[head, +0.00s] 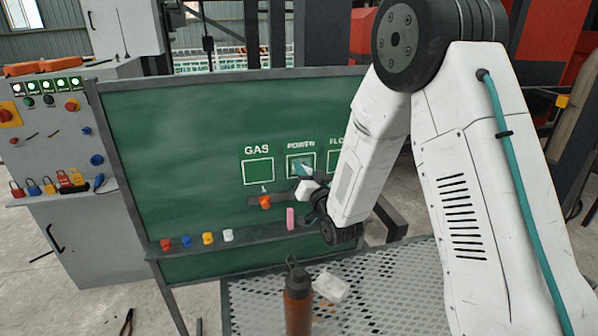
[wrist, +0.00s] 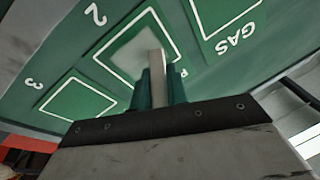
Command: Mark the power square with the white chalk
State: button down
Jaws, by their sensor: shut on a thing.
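The green board (head: 190,130) carries outlined squares. The power square (head: 291,174) lies under the word POWER, between the gas square (head: 258,172) and a third one partly hidden by my arm. My gripper (head: 305,170) is at the power square; its teal fingers (wrist: 160,90) are shut on the white chalk (wrist: 157,68). The chalk points at the board inside the power square (wrist: 113,68), which also shows in the wrist view. A pale patch (wrist: 128,52) shows inside that square. I cannot tell for sure whether the tip touches the board.
The board's ledge (head: 190,243) holds red, blue, yellow and white pieces and a pink stick (head: 290,218). An orange piece (head: 265,202) sits below the gas square. A brown bottle (head: 298,308) and a white block (head: 330,288) stand on the perforated table (head: 385,290). A grey cabinet (head: 75,225) is left.

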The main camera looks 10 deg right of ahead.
jog(key=shift+w+d, duration=0.15)
jog(key=shift+d, duration=2.55)
jog(key=shift+a, duration=3.55)
jog(key=s, duration=0.6)
jog(key=shift+s+d, duration=0.15)
jog(key=s, duration=0.3)
jog(key=shift+w, duration=0.1)
